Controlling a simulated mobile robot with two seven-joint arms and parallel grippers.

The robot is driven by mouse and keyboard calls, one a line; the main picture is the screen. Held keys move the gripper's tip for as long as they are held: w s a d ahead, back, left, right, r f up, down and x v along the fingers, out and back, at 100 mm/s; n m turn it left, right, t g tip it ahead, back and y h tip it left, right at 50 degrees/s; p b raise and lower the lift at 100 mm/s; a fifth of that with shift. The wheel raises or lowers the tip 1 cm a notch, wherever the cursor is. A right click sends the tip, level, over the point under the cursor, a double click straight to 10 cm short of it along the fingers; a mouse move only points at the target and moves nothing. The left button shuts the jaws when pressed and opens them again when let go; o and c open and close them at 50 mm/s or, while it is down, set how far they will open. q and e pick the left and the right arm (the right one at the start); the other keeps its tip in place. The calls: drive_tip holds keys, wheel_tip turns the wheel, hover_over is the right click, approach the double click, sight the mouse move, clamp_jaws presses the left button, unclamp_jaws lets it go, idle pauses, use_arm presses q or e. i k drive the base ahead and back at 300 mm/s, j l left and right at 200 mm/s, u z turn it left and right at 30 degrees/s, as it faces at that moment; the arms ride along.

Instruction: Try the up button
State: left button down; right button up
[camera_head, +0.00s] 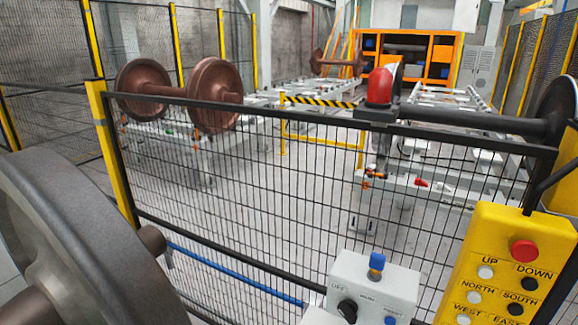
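A yellow control pendant (500,235) stands at the lower right, its face tilted toward me. The white up button (485,272) sits under the label UP. The black down button (529,284) is to its right under DOWN. A red mushroom button (523,250) is above them. White north (474,297) and black south (515,309) buttons are below. The white west button (463,319) is at the bottom edge, and the east button is cut off. Neither of my grippers is in view, and nothing visible touches the up button.
A grey control box (352,275) with a black knob stands left of the pendant. A black mesh fence (270,185) crosses in front, with a red beacon (380,87) on top. A large grey wheel (75,245) fills the lower left. Rusty wheelsets (213,90) stand beyond the fence.

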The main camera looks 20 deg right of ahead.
sight(486, 272)
drive_tip(key=z, duration=1.85)
